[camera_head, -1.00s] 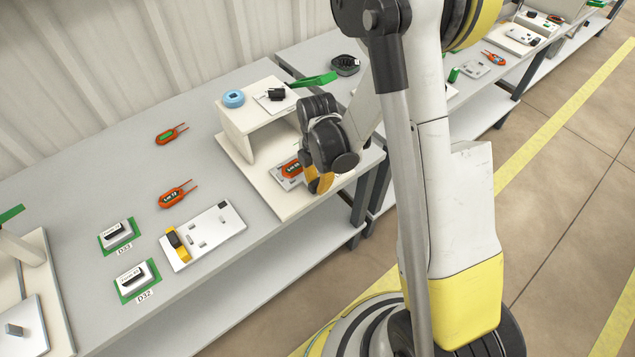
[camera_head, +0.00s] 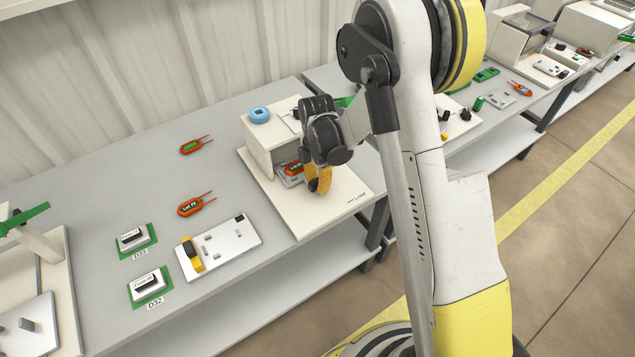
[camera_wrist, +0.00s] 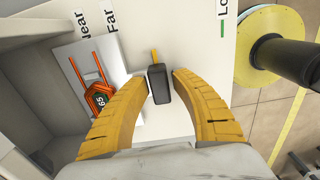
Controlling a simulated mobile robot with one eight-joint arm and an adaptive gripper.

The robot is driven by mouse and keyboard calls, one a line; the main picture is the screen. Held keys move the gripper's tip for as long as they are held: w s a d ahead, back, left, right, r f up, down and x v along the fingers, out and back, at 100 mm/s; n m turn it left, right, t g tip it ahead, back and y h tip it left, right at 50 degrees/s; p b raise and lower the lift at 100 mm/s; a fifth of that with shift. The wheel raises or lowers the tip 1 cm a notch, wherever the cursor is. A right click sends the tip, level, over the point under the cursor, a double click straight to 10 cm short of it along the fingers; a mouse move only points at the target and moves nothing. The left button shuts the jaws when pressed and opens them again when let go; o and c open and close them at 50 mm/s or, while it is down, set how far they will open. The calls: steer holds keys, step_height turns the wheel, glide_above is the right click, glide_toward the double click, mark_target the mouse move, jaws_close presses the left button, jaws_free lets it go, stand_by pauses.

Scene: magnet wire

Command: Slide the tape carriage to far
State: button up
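My gripper (camera_wrist: 159,77) has its two yellow fingers on either side of a small black block with a thin yellow pointer (camera_wrist: 159,86), which looks like the tape carriage. A narrow gap seems to show beside the block, so the fingers look open around it. The printed words "Near" and "Far" (camera_wrist: 110,18) are left of the block in the wrist view. In the head view my gripper (camera_head: 318,185) is low at the front of a white fixture (camera_head: 272,155). The carriage is hidden there behind the fingers.
An orange tagged lot piece (camera_wrist: 99,97) lies on a light plate, left of my fingers, under the fixture's shelf. A blue ring (camera_head: 259,114) sits on top of the shelf. A white plate with a yellow and black part (camera_head: 219,246) lies on the bench to the left.

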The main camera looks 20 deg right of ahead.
steer(key=shift+r, duration=0.1)
step_height(320, 180, up, 12)
stand_by(0.5)
